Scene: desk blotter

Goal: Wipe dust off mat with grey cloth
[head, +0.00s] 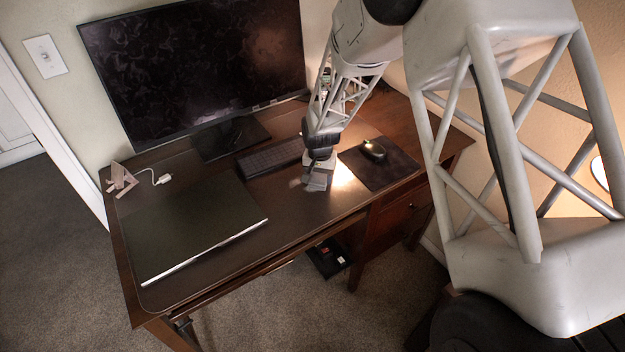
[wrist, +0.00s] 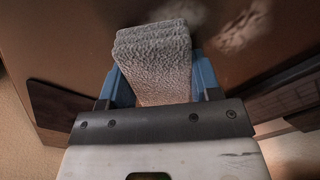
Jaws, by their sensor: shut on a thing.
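The grey cloth (wrist: 153,60) is a thick, folded, fuzzy pad. My gripper (wrist: 157,82) is shut on it, with a blue finger on each side. In the head view my gripper (head: 319,168) is low over the right part of the brown mat (head: 290,208), near the front of the keyboard; the cloth (head: 317,182) shows below it. I cannot tell whether the cloth touches the mat. Pale dust patches (wrist: 243,24) lie on the mat just beyond the cloth, to its upper right in the wrist view.
A keyboard (head: 270,158) lies behind and left of my gripper. A dark mouse pad (head: 385,172) with a mouse (head: 373,149) is to the right. A closed laptop (head: 195,228) covers the mat's left side. A monitor (head: 195,65) stands behind. The mat in front is bare.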

